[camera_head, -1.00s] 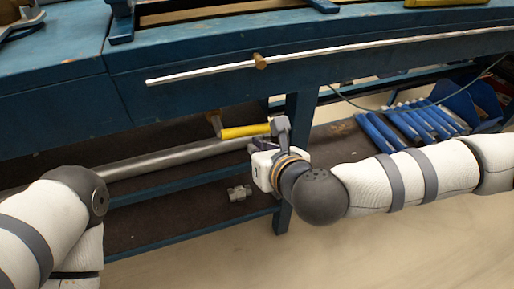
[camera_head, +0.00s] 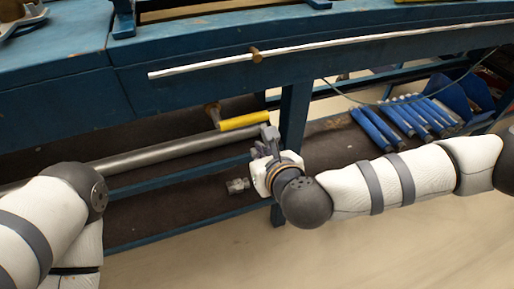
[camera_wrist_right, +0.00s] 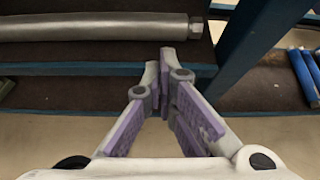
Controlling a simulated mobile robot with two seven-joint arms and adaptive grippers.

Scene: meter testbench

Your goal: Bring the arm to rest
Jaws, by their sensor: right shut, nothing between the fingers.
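My right arm (camera_head: 380,182) reaches in from the right in the head view. Its right gripper (camera_head: 267,140) is in front of the blue bench's lower shelf, close to the blue leg. In the right wrist view the right gripper (camera_wrist_right: 161,70) has its fingertips together with nothing between them. My left arm (camera_head: 60,215) is bent at the left edge of the head view; its gripper is out of the picture.
A blue bench (camera_head: 200,90) carries a long thin rod (camera_head: 200,68) along its front. Floor in front is clear.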

